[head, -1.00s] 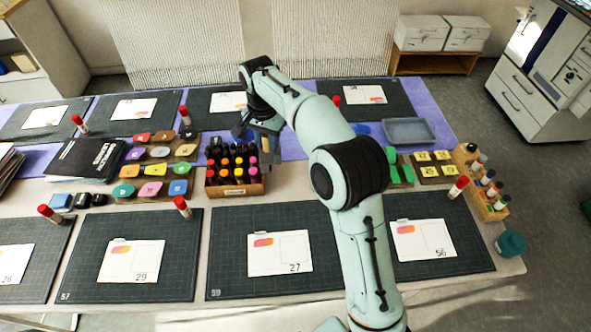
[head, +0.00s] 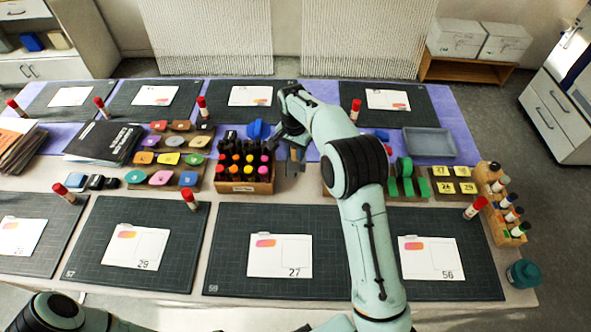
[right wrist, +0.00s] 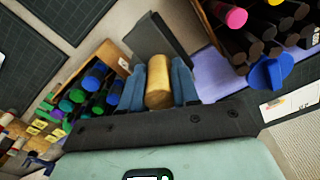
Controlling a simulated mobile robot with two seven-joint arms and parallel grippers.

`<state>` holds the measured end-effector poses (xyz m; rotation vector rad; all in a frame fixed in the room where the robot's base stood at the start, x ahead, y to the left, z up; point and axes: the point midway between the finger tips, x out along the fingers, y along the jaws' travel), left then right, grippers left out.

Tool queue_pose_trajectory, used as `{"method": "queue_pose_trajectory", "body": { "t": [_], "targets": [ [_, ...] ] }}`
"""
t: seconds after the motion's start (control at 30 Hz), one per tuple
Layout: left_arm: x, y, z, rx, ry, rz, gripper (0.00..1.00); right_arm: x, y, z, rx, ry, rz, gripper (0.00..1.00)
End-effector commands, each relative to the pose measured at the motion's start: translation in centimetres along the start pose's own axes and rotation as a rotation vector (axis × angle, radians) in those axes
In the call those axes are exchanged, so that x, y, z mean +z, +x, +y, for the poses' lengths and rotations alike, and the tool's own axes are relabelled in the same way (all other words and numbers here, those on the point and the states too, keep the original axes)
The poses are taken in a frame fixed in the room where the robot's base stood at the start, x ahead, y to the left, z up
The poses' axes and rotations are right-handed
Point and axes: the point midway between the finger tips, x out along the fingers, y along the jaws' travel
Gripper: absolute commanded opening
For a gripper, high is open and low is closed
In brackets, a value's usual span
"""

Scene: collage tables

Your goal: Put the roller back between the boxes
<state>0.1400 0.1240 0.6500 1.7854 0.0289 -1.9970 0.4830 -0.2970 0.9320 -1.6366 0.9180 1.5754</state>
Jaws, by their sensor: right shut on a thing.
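My right gripper (head: 292,150) is over the gap just right of the wooden box of pink-, yellow- and red-capped markers (head: 245,187). In the right wrist view its two blue fingers (right wrist: 160,84) are shut on the roller's pale wooden handle (right wrist: 158,68). A dark grey flat part shows beyond the handle. The marker box is at upper right there, and a second wooden box with blue and green caps (right wrist: 113,55) is at left. In the head view my arm largely hides that second box. I cannot tell whether the roller touches the table. My left gripper is out of view.
A blue item (head: 258,129) stands behind the marker box. Colored ink pads (head: 172,158) lie to its left. Cutting mats with cards line the front and back.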

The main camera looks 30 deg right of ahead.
Motion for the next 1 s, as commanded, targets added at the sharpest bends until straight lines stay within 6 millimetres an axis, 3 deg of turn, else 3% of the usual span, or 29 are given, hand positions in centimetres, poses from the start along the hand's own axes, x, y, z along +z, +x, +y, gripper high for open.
{"method": "queue_pose_trajectory", "body": {
  "t": [0.1, 0.37, 0.6, 1.0],
  "targets": [
    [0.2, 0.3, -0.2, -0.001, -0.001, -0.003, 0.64, 0.1, 2.6, 0.0, 0.0, 0.0, 0.0, 0.0],
    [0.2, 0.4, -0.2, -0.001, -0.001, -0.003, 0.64, 0.1, 4.6, -0.1, -0.002, 0.0, 0.001, 0.0],
    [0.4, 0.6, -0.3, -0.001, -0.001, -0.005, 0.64, 0.3, 8.0, -0.1, 0.0, 0.0, 0.0, 0.0],
    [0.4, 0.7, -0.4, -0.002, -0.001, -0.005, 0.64, 0.3, 8.7, -0.1, -0.003, 0.0, 0.002, 0.0]
  ]
}}
